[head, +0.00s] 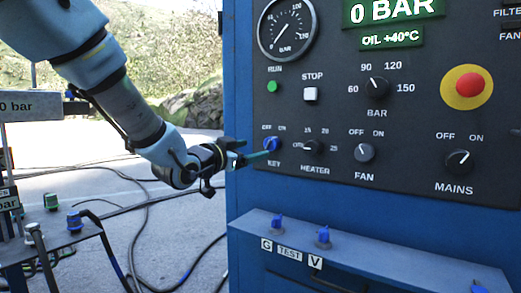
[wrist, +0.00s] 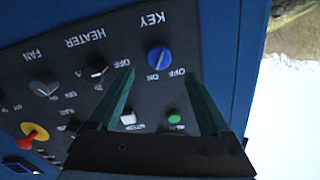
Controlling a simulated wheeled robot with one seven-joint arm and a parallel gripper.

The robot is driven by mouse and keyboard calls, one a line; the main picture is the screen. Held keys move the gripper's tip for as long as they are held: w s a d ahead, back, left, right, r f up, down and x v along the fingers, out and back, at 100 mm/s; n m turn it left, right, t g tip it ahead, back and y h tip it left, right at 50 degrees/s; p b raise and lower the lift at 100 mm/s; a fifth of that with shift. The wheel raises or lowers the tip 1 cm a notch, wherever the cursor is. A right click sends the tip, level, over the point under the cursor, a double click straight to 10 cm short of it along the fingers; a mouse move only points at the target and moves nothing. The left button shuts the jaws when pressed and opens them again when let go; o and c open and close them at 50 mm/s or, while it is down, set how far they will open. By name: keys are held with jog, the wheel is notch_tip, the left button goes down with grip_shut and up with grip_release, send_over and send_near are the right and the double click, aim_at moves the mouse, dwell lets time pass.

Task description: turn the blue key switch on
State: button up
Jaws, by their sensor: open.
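The blue key switch (head: 271,143) is a round knob above the KEY label at the left of the black panel, with OFF and ON marked over it. It also shows in the wrist view (wrist: 159,58), which sees the panel upside down. It bears a pale mark, but I cannot tell clearly which label it points to. My gripper (head: 257,149) is at the panel's left edge, close to the key switch. In the wrist view its two green fingers (wrist: 160,76) are open and empty, with the knob appearing between and just beyond their tips. I cannot tell whether they touch it.
The heater knob (head: 312,146) is just right of the key switch, then the fan knob (head: 364,152) and mains knob (head: 460,162). The green RUN button (head: 272,86) and white STOP button (head: 310,94) are above. A blue ledge (head: 370,252) with small blue-topped fittings juts out below.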

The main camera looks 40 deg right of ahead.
jog(key=shift+v, duration=1.35)
jog(key=w+a+f+n+t+y, duration=0.2)
jog(key=w+a+f+n+y, duration=0.15)
jog(key=w+a+f, duration=0.35)
jog(key=w+a+f+n+t+y, duration=0.2)
jog(key=w+a+f+n+y, duration=0.15)
jog(key=a, duration=0.45)
jog(key=a+f+n+g+y, duration=0.1)
jog(key=a+f+n+y, duration=0.3)
jog(key=a, duration=0.7)
jog(key=a+f+n+g+y, duration=0.15)
jog(key=a+f+y, duration=0.35)
jog(key=a, duration=0.5)
jog(key=s+a+f+n+g+y, duration=0.1)
jog(key=s+a+f+n+g, duration=0.35)
jog(key=s+a, duration=0.6)
notch_tip(320, 180, up, 17)
jog(key=a+p, duration=0.1)
jog(key=p, duration=1.6)
jog(key=shift+w+a+r+p, duration=0.2)
jog(key=shift+a+r+p, duration=0.05)
jog(key=shift+a+p, duration=0.15)
